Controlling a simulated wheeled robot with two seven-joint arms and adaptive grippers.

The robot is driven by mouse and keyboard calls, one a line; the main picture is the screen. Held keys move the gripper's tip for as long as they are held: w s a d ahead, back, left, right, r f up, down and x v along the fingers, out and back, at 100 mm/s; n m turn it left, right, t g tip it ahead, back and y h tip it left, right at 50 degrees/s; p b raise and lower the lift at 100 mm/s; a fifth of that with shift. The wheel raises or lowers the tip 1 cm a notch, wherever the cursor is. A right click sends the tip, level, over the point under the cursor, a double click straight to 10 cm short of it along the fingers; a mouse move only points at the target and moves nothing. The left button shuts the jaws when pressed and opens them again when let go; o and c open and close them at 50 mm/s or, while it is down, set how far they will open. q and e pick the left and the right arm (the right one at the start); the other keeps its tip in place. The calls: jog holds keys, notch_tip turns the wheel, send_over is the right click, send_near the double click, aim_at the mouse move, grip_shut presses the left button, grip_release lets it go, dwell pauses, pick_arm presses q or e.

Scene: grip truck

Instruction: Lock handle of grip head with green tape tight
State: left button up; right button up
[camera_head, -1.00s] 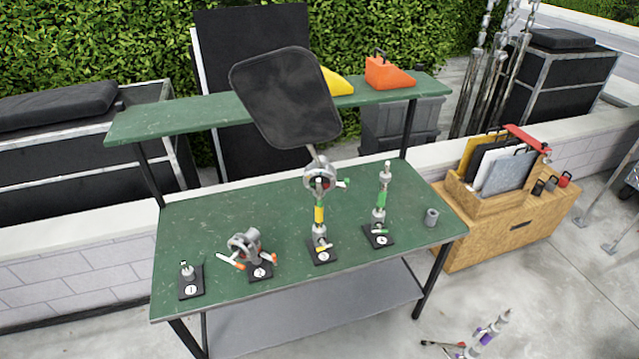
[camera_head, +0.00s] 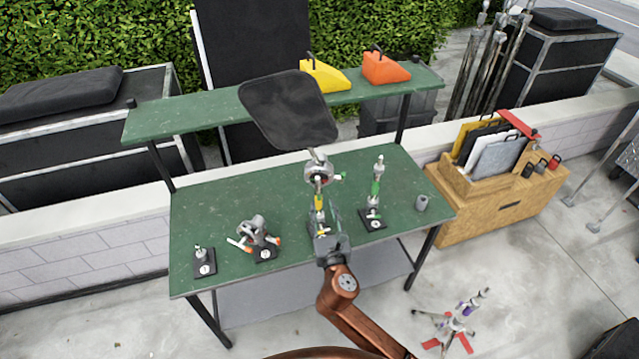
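A round silver grip head (camera_head: 318,172) tops the middle stand with yellow tape on the green table. The head holds a black flag (camera_head: 288,110) that leans up and to the left. My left gripper is not in view.
A stand with green tape (camera_head: 375,190) is close on the right, with a small grey cylinder (camera_head: 421,202) beyond. A green shelf (camera_head: 200,112) runs behind.

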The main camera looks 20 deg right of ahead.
aim_at(319, 187)
jog(key=w, duration=0.2)
jog(key=w+r, duration=0.1)
jog(key=w, duration=0.1)
jog(key=w+p, duration=0.1)
jog(key=w, duration=0.1)
jog(key=shift+d+r, duration=0.3)
jog(key=shift+w+d, duration=0.1)
jog(key=shift+w, duration=0.6)
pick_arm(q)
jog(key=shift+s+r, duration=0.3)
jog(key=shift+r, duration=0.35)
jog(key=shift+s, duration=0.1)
